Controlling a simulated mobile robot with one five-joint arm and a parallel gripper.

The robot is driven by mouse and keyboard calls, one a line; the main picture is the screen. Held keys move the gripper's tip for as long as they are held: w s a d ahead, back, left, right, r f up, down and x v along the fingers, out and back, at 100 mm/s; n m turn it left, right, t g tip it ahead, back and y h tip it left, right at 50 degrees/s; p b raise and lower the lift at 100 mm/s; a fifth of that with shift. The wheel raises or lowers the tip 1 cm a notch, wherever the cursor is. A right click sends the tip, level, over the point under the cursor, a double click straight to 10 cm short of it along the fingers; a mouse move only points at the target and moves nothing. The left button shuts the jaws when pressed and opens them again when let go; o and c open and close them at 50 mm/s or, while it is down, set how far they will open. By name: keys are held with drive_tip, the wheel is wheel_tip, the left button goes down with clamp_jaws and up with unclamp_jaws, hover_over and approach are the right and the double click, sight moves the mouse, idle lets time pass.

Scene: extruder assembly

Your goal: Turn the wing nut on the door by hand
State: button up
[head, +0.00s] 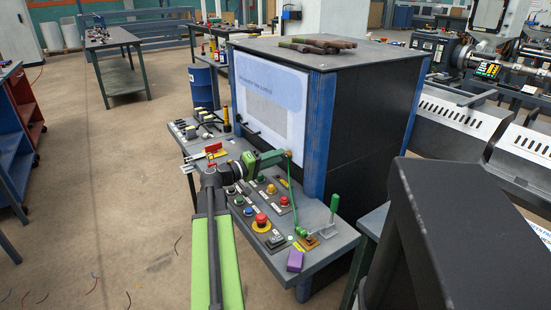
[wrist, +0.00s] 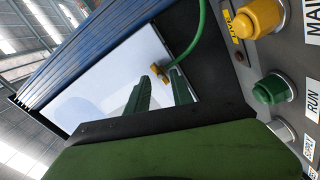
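My gripper (head: 284,156), with green fingers, is beside the cabinet's front corner, above the button panel. In the wrist view its two toothed fingers (wrist: 162,72) stand apart. A small yellow fitting (wrist: 160,72), at the end of a green cable (wrist: 201,30), shows at the fingertips. I cannot tell whether they clamp it. In the head view this cable (head: 291,190) runs from the fingertips down to the panel's front corner. I cannot make out a wing nut for certain. The dark cabinet (head: 365,145) has a white-faced front (head: 270,100) framed by blue posts.
The slanted panel (head: 325,215) below carries several buttons, including a red stop button (head: 261,220), a green lever (head: 334,203) and a purple block (head: 295,260). Brown pieces (head: 320,44) lie on the cabinet top. The floor at left is mostly open.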

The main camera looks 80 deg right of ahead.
drive_tip(key=n, duration=0.5)
drive_tip(key=shift+n, duration=0.3)
drive_tip(key=shift+x, duration=1.05)
drive_tip(key=shift+c, duration=0.5)
clamp_jaws()
